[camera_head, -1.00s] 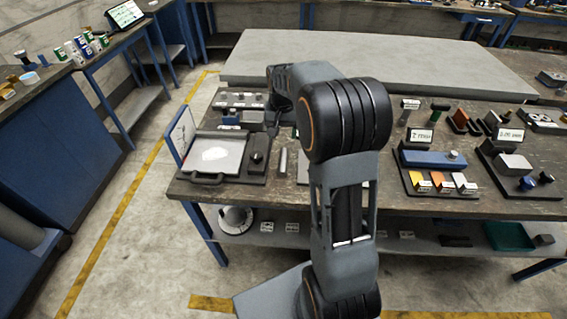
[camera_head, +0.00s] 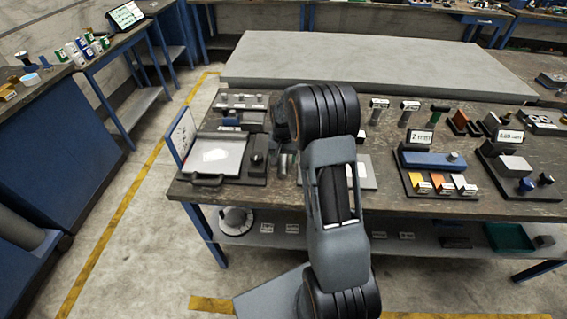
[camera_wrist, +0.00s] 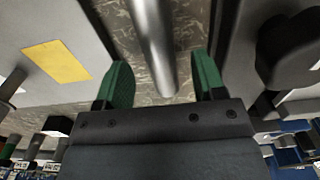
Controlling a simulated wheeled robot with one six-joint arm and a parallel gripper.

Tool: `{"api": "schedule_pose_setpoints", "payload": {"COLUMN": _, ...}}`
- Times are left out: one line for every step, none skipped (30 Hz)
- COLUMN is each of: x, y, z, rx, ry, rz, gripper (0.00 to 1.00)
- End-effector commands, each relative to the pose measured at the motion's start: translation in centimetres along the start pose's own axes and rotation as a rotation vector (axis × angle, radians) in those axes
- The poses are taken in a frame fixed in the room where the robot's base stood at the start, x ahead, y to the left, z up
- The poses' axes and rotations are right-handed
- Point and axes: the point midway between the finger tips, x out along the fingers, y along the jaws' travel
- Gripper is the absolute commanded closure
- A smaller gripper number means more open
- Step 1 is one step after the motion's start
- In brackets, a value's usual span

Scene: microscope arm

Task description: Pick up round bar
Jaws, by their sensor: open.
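The round bar (camera_wrist: 154,42) is a smooth silver-grey cylinder. In the wrist view it runs from the top edge down to between the fingertips, with worn tabletop behind it. My gripper (camera_wrist: 162,82) is open, with green finger pads on either side of the bar and a visible gap on each side. I cannot tell how far the bar is from the pads in depth. In the head view the gripper is mostly hidden by my arm, over the bench near the small grey bar area.
A light plate with a yellow square (camera_wrist: 56,62) lies left of the bar, and a black knob (camera_wrist: 290,50) stands close on the right. In the head view, a tray device (camera_head: 215,155) is left and a blue block fixture (camera_head: 432,160) right. The bench (camera_head: 400,205) has a bare front edge.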

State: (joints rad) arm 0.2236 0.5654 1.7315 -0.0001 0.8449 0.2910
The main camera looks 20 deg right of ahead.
Motion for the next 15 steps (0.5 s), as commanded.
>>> {"api": "schedule_pose_setpoints", "payload": {"x": 0.7, "y": 0.0, "z": 0.0, "rx": 0.0, "ry": -0.003, "rz": 0.001, "gripper": 0.37}}
{"api": "schedule_pose_setpoints", "payload": {"x": 1.1, "y": 0.0, "z": 0.0, "rx": 0.0, "ry": -0.003, "rz": 0.001, "gripper": 0.37}}
{"api": "schedule_pose_setpoints", "payload": {"x": 1.5, "y": 0.0, "z": 0.0, "rx": 0.0, "ry": -0.002, "rz": 0.001, "gripper": 0.37}}
{"api": "schedule_pose_setpoints", "payload": {"x": 1.8, "y": 0.0, "z": 0.0, "rx": 0.0, "ry": -0.002, "rz": 0.001, "gripper": 0.37}}
{"api": "schedule_pose_setpoints", "payload": {"x": 2.0, "y": 0.0, "z": 0.0, "rx": 0.0, "ry": -0.002, "rz": 0.001, "gripper": 0.37}}
{"api": "schedule_pose_setpoints", "payload": {"x": 2.2, "y": 0.0, "z": 0.0, "rx": 0.0, "ry": -0.001, "rz": 0.0, "gripper": 0.37}}
{"api": "schedule_pose_setpoints", "payload": {"x": 2.4, "y": 0.0, "z": 0.0, "rx": 0.0, "ry": -0.001, "rz": 0.0, "gripper": 0.37}}
{"api": "schedule_pose_setpoints", "payload": {"x": 2.5, "y": 0.0, "z": 0.0, "rx": 0.0, "ry": 0.0, "rz": 0.0, "gripper": 0.37}}
{"api": "schedule_pose_setpoints", "payload": {"x": 2.6, "y": 0.0, "z": 0.0, "rx": 0.0, "ry": 0.0, "rz": 0.0, "gripper": 0.37}}
{"api": "schedule_pose_setpoints", "payload": {"x": 2.6, "y": 0.0, "z": 0.0, "rx": 0.0, "ry": 0.0, "rz": 0.0, "gripper": 0.37}}
{"api": "schedule_pose_setpoints", "payload": {"x": 2.6, "y": 0.0, "z": 0.0, "rx": 0.0, "ry": 0.0, "rz": 0.0, "gripper": 0.37}}
{"api": "schedule_pose_setpoints", "payload": {"x": 2.6, "y": 0.0, "z": 0.0, "rx": 0.0, "ry": 0.0, "rz": 0.0, "gripper": 0.37}}
{"api": "schedule_pose_setpoints", "payload": {"x": 2.6, "y": 0.0, "z": 0.0, "rx": 0.0, "ry": 0.0, "rz": 0.0, "gripper": 0.37}}
{"api": "schedule_pose_setpoints", "payload": {"x": 2.6, "y": 0.0, "z": 0.0, "rx": 0.0, "ry": 0.0, "rz": 0.0, "gripper": 0.37}}
{"api": "schedule_pose_setpoints", "payload": {"x": 2.6, "y": 0.0, "z": 0.0, "rx": -0.001, "ry": 0.0, "rz": 0.0, "gripper": 0.37}}
